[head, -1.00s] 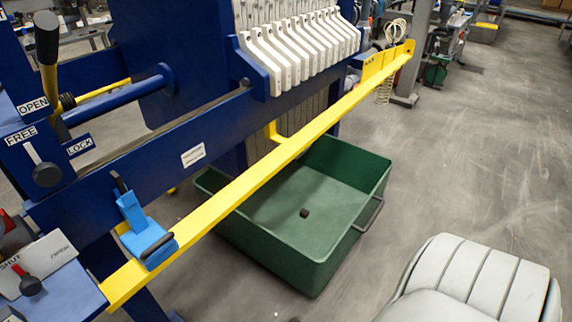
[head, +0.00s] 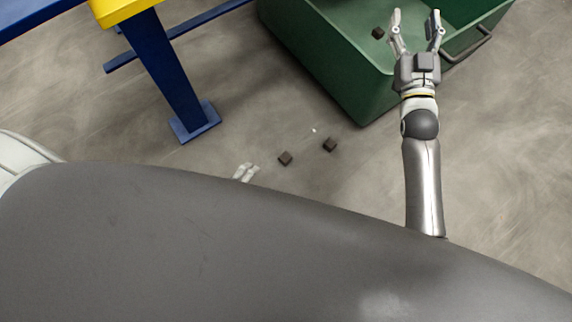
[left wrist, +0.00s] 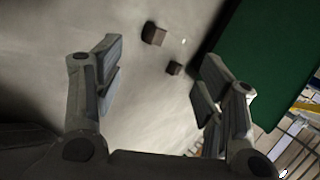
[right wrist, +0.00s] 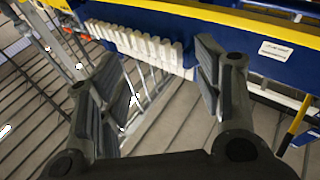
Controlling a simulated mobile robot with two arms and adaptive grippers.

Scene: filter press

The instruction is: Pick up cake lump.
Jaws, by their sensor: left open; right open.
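Two dark cake lumps lie on the floor beside the green bin, a nearer one (head: 285,158) and another (head: 330,145) to its right. Both also show in the left wrist view, one (left wrist: 153,34) larger and one (left wrist: 174,68) smaller. A third lump (head: 377,33) lies inside the bin. My left gripper (head: 245,173) shows only its pale fingertips past my body, left of the floor lumps. In its wrist view the jaws are open and empty, with the lumps beyond them. My right gripper (head: 416,15) is open and empty, appearing over the bin's front wall.
The green bin (head: 372,85) stands right of the floor lumps. A blue press leg (head: 172,75) with a foot plate stands at the left, under a yellow bar end (head: 115,8). A small white speck (head: 313,130) lies near the lumps. The right wrist view shows white filter plates (right wrist: 135,42).

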